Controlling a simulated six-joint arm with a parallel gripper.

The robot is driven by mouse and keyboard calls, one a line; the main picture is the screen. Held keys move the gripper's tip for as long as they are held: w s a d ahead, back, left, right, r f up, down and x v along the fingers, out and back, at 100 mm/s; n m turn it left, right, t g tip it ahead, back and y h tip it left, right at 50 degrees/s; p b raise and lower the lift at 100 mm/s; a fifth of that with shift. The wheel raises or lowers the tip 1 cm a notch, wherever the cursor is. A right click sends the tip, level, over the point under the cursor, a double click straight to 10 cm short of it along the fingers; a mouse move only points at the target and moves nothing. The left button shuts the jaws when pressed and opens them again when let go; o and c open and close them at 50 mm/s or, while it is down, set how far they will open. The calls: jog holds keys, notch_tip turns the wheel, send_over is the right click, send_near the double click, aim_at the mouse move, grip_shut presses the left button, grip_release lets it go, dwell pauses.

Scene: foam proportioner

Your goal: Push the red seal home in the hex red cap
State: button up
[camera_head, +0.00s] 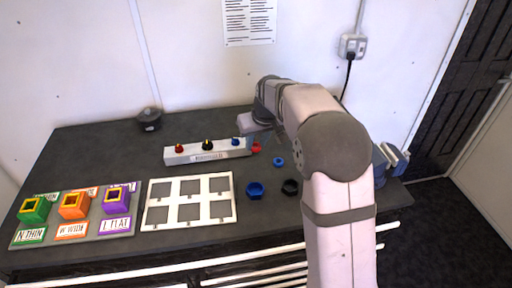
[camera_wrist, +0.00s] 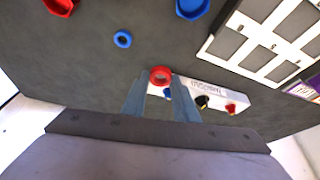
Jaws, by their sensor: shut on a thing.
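My gripper (camera_wrist: 160,84) is shut on the red seal (camera_wrist: 160,75), a small red ring held at the fingertips in the wrist view. The hex red cap (camera_wrist: 60,5) is cut off by the top left edge of the wrist view. It lies on the bench, apart from the seal. In the head view a hex cap (camera_head: 290,187) in the matching place beside my arm looks dark.
A blue hex cap (camera_head: 256,190) and a blue ring (camera_head: 279,161) lie near the red cap. A pale block (camera_head: 211,153) with several knobs stands behind. A white grid tray (camera_head: 190,200) and coloured bins (camera_head: 74,206) are at left. Bare bench lies between.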

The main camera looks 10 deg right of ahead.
jog(key=shift+d+r, duration=0.25)
jog(key=shift+d, duration=0.1)
jog(key=s+d+f+m+h+p, duration=0.1)
jog(key=d+m+p, duration=0.4)
jog(key=d, duration=1.4)
jog(key=shift+s+h+p, duration=0.5)
jog(key=shift+s+p, duration=0.7)
jog(key=shift+p, duration=0.15)
jog(key=shift+d+f, duration=0.1)
jog(key=shift+f, duration=0.05)
jog(key=shift+f+b, duration=2.4)
jog(key=shift+f, duration=0.85)
